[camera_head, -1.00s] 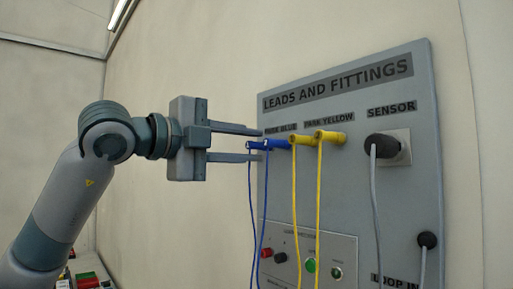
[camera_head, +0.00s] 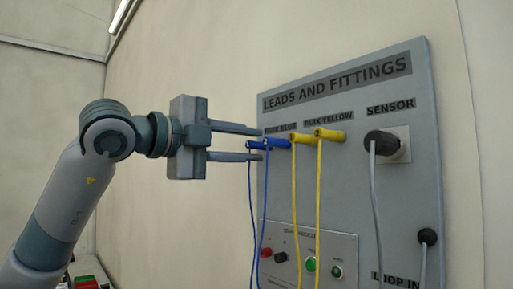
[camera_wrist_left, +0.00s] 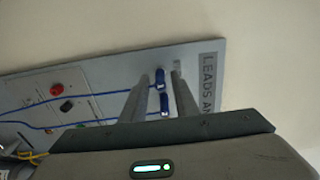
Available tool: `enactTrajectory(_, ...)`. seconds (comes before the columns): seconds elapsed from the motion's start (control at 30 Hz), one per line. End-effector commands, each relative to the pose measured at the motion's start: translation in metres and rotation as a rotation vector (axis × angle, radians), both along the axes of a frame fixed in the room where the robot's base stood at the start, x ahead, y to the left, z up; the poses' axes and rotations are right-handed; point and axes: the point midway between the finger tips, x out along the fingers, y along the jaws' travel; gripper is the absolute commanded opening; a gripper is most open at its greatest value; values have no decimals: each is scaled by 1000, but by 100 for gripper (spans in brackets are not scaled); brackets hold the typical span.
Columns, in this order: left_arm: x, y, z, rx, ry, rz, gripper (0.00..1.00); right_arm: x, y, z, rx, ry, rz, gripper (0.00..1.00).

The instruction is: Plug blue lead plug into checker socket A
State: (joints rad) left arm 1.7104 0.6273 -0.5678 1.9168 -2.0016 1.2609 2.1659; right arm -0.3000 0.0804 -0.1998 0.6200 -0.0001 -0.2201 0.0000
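Two blue lead plugs (camera_head: 277,144) sit side by side at the PARK BLUE label on the grey board, with thin blue leads hanging down. My left gripper (camera_head: 262,145) is open, one finger above and one below the blue plugs. In the left wrist view the blue plugs (camera_wrist_left: 163,103) show between the two fingers (camera_wrist_left: 160,85), with no clear grip on either. The checker panel (camera_head: 325,245) is low on the board, with a red socket (camera_head: 266,253) and a black socket (camera_head: 281,257). Their letters are too small to read. My right gripper is not in view.
Two yellow plugs (camera_head: 328,135) with hanging leads are just right of the blue ones. A black sensor plug (camera_head: 381,142) and a loop plug (camera_head: 427,236) are further right. A green button (camera_head: 310,264) is on the checker panel. Hanging leads cross in front of it.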

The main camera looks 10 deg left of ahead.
Motion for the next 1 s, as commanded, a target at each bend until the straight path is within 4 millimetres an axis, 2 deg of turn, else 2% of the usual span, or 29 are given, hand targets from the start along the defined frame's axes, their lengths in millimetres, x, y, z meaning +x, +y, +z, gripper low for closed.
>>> enactTrajectory(0.17, 0, 0, 0, 0, 0, 0, 27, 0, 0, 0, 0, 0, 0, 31)
enactTrajectory(0.2, 0, 0, 0, 0, 0, 0, 23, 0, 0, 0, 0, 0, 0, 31)
enactTrajectory(0.3, 0, 0, 0, 0, 0, 0, 0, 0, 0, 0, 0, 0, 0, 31)
enactTrajectory(1.0, -9, 7, -1, 1, 1, 0, 0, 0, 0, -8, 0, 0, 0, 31)
